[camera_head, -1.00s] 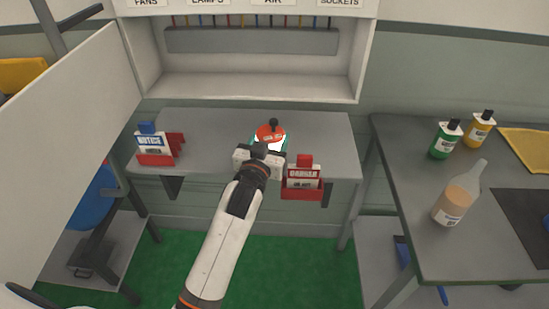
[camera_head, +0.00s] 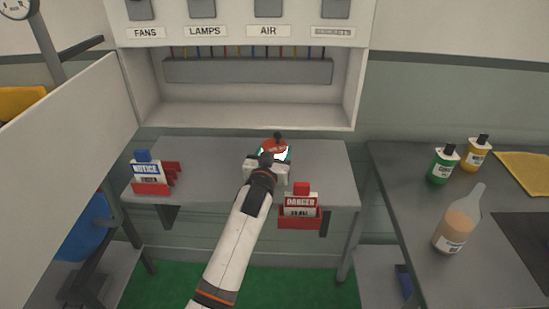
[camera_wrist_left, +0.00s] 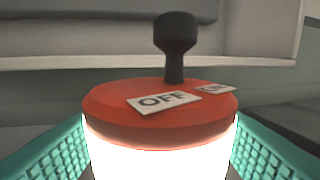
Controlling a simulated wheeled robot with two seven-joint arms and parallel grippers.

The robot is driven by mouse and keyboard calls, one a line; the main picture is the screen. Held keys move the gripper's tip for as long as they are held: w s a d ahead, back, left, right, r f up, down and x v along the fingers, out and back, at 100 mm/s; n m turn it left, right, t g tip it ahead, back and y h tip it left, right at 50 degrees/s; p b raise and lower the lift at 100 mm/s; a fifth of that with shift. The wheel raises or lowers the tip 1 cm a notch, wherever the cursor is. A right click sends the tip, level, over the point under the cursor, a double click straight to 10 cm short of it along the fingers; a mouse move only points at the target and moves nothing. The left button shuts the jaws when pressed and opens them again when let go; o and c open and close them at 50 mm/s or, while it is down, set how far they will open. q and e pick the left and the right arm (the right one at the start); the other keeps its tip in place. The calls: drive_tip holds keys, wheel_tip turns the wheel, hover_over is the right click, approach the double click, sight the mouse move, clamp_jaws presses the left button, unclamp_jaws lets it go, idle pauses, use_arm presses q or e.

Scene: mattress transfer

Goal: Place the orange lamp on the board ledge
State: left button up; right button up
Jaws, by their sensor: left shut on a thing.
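The orange lamp (camera_head: 274,146) has an orange-red top, a black knob and a glowing white body. My left gripper (camera_head: 267,168) is shut on it. In the left wrist view the lamp (camera_wrist_left: 160,112) stands upright between my green finger pads, with a label reading OFF on top. The board ledge (camera_head: 240,114) is the pale lower shelf of the wall board, behind and above the lamp in the head view. Its edge (camera_wrist_left: 60,62) also shows behind the lamp in the left wrist view. The lamp is apart from the ledge. My right gripper is not in view.
The grey table (camera_head: 215,165) lies below the board. A blue-topped NOTICE sign holder (camera_head: 155,175) and a red DANGER sign holder (camera_head: 300,210) sit on its left and front right. A side table (camera_head: 400,215) at right holds several bottles. The ledge looks clear.

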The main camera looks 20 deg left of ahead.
use_arm(q)
drive_tip(key=shift+f, duration=0.85)
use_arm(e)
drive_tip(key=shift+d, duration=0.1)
use_arm(q)
drive_tip(key=o, duration=0.8)
drive_tip(key=shift+f, duration=0.15)
drive_tip(key=o, duration=0.4)
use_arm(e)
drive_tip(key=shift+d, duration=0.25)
use_arm(q)
drive_tip(key=shift+o, duration=0.2)
drive_tip(key=s+d+b, duration=0.1)
drive_tip(key=s, duration=1.1)
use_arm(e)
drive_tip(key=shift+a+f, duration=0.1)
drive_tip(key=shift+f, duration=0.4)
use_arm(q)
drive_tip(key=shift+s, duration=0.1)
